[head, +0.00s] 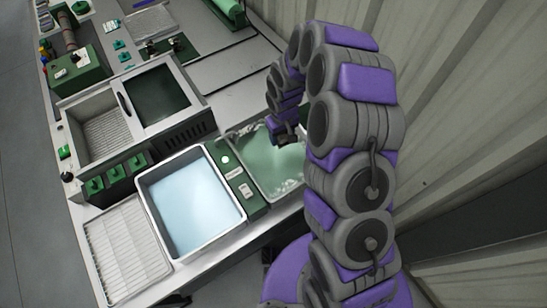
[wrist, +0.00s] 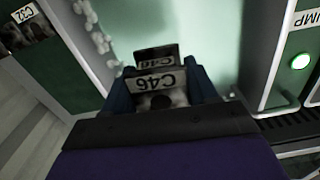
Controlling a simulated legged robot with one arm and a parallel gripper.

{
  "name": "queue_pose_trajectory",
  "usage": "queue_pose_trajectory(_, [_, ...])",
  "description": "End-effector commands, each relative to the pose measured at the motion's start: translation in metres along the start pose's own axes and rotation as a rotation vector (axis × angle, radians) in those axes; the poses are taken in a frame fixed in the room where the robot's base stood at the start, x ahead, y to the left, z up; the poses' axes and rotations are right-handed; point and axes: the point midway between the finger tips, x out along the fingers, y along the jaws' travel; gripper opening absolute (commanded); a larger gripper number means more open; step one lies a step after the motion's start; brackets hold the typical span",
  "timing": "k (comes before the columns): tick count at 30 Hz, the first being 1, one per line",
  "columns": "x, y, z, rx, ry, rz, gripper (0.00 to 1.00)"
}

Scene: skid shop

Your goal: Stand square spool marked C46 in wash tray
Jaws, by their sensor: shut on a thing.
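My gripper (head: 285,135) is above the far part of a pale green tray (head: 296,186) with white foam along its edges, which I take for the wash tray. In the wrist view my gripper (wrist: 163,88) has its blue fingers shut on a square spool (wrist: 160,82) marked C46. A second label, also partly reading C46, shows on its farther part. The tray's liquid (wrist: 215,30) and foam lie behind the spool. I cannot tell whether the spool touches the tray. In the head view the spool is too small and dark to make out.
A white tray of pale blue liquid (head: 192,205) stands left of the green tray, with a green pump panel (head: 238,178) between them. A rack (head: 125,250) lies farther left. A sink-like unit (head: 100,135) stands behind. A dark piece marked C32 (wrist: 28,14) shows upper left.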

Motion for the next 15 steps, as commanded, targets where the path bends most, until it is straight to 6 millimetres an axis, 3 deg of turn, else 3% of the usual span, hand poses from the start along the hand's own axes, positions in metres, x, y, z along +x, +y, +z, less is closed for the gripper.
queue_pose_trajectory(1, [0.006,-0.011,0.001,-0.034,-0.004,-0.004,0.2])
queue_pose_trajectory(5, [0.02,-0.024,0.003,-0.082,-0.005,-0.008,0.2])
queue_pose_trajectory(15, [0.074,-0.029,0.001,-0.088,-0.006,-0.004,0.2])
